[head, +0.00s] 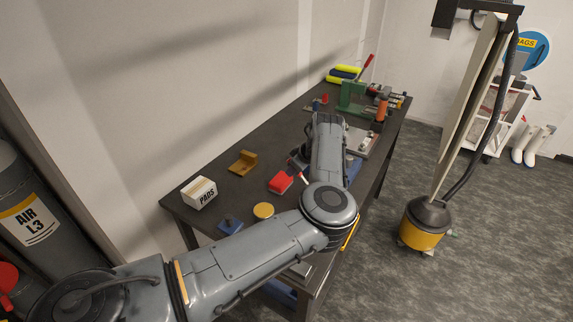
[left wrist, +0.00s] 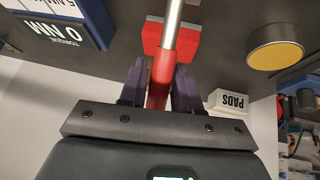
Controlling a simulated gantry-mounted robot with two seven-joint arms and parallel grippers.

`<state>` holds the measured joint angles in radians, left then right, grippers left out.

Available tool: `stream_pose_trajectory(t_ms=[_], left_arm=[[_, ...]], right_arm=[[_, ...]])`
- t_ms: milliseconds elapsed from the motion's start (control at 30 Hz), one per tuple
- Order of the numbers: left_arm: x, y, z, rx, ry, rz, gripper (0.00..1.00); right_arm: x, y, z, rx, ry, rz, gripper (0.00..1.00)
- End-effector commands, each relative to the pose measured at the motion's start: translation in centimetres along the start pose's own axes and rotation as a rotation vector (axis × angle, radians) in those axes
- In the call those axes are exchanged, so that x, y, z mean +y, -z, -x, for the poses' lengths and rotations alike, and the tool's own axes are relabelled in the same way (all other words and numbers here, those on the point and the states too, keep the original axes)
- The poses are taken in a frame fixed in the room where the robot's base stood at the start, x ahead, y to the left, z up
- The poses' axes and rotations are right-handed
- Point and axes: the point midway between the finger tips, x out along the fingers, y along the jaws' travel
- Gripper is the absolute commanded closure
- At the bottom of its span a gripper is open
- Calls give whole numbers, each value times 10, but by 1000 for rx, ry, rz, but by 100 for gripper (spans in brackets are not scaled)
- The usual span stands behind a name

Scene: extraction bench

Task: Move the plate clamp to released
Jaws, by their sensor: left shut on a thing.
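The plate clamp appears to be the red block (head: 280,183) with a lever near the bench's middle; its red body also shows at the top of the left wrist view (left wrist: 184,42). A silver rod with a red handle (left wrist: 161,72) runs from over the block toward my wrist camera. My left gripper (left wrist: 160,80) is shut on this red handle, with a dark finger on either side of it. In the head view my own arm hides the left gripper. No label for the clamp's position shows. My right gripper is in neither view.
A PADS box (head: 200,194), a yellow disc (head: 263,211) and a brown holder (head: 243,163) stand near the clamp on the dark bench (head: 222,172). A green fixture (head: 352,96) stands at the far end. A blue torque box (left wrist: 75,25) shows in the wrist view.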

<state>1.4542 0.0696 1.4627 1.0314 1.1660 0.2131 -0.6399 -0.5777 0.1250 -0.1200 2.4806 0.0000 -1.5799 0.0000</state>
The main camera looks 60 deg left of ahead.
Motion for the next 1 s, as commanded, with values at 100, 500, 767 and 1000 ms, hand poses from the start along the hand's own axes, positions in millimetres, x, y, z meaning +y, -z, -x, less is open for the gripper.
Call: stream_pose_trajectory(t_ms=[100,500,767,1000], left_arm=[[2,-2,0,-25,-3,2,100],[2,-6,-1,-44,-5,2,100],[2,-5,-1,-43,-5,1,47],[3,-5,-1,-42,-6,1,47]], right_arm=[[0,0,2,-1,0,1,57],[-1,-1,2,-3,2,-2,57],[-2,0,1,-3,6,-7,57],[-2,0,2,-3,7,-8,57]])
